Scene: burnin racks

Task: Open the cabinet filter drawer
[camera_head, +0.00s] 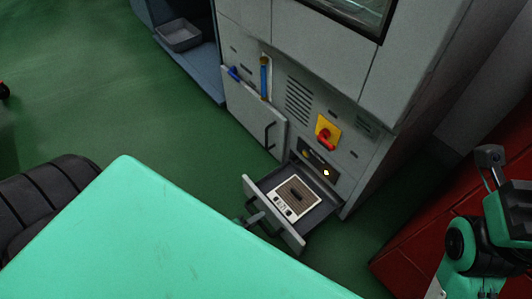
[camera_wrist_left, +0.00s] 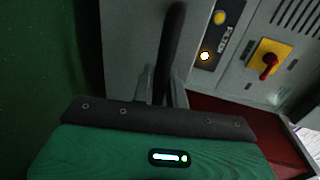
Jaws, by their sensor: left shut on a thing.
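The filter drawer (camera_head: 272,227) stands pulled out at the foot of the grey cabinet (camera_head: 318,60). A light-framed filter with a brown slatted middle (camera_head: 296,197) lies inside it. My left gripper (camera_head: 256,218) is at the outer face of the drawer front, shut on the drawer handle. In the left wrist view the dark handle bar (camera_wrist_left: 172,40) runs down between the fingers (camera_wrist_left: 160,88). The gripped part is mostly hidden in the head view. Part of my right arm shows at the right edge of the head view, away from the drawer; its jaw state is unclear.
A yellow plate with a red switch (camera_head: 327,132) and a dark panel with a lit button (camera_head: 326,172) sit above the drawer. A door with a black handle (camera_head: 270,135) is to its left. A red unit (camera_head: 425,220) stands right. Green floor (camera_head: 120,100) lies open left.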

